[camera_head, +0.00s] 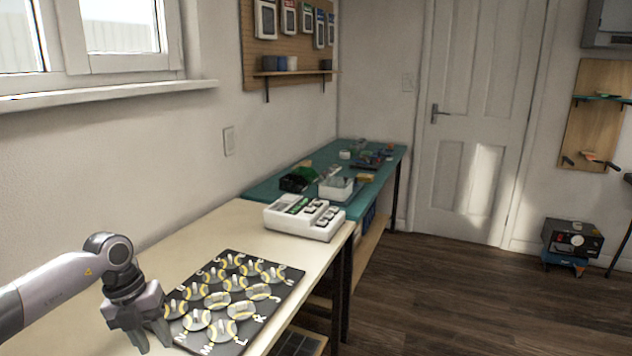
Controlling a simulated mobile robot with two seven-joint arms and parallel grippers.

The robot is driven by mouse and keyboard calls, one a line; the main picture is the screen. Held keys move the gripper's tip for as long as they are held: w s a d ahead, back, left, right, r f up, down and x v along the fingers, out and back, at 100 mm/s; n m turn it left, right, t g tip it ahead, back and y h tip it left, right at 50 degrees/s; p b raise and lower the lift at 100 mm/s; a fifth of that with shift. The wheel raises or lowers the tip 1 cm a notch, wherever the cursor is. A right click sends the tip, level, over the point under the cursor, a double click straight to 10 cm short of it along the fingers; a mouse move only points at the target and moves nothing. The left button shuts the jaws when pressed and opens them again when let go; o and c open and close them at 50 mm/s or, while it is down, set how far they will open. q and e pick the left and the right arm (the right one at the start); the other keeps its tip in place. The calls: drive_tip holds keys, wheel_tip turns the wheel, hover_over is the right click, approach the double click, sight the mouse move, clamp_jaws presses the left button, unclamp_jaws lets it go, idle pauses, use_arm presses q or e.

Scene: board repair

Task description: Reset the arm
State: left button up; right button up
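My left arm (50,286) comes in from the left over the cream-topped table. Its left gripper (150,340) points down just beside the near-left edge of a black board (262,322). The fingers look spread apart with nothing visible between them. The black board lies flat on the table and carries rows of round, clear and yellow-rimmed pieces with white letters along its edges. My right gripper is not in view.
A white device (304,217) with dark panels stands at the table's far end. Beyond it, a teal-topped bench (262,189) holds a white box (340,189) and several small items. A wall runs along the left. The cream table (203,244) is bare between board and device.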

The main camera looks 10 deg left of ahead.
use_arm(q)
drive_tip(key=d+f+h, duration=0.1)
drive_tip(key=d, duration=0.2)
drive_tip(key=d+f+h, duration=0.1)
drive_tip(key=d, duration=0.3)
drive_tip(key=d+f+m+h, duration=0.1)
drive_tip(key=d+h, duration=0.1)
drive_tip(key=d, duration=0.1)
drive_tip(key=shift+s+d+f, duration=0.25)
drive_tip(key=shift+d, duration=0.1)
drive_tip(key=s+d+r+n+t+h+p, duration=0.1)
drive_tip(key=s+d+r+n+t+h, duration=0.15)
drive_tip(key=d+n+t+h, duration=0.45)
drive_tip(key=s+d+r+n+t+h+p, duration=0.1)
drive_tip(key=s+d+r+n+t+h, duration=0.15)
drive_tip(key=d, duration=0.85)
drive_tip(key=s+a+f+n+y+p, duration=0.1)
drive_tip(key=s+a+f+n+y, duration=0.5)
drive_tip(key=n, duration=0.4)
drive_tip(key=s+a+f+n+y+p, duration=0.1)
drive_tip(key=s+a+f+n+y, duration=0.5)
drive_tip(key=s+f+n, duration=0.3)
drive_tip(key=shift+s+f+n+y, duration=0.15)
drive_tip(key=shift+f+n+y, duration=0.2)
drive_tip(key=shift+n+y, duration=0.45)
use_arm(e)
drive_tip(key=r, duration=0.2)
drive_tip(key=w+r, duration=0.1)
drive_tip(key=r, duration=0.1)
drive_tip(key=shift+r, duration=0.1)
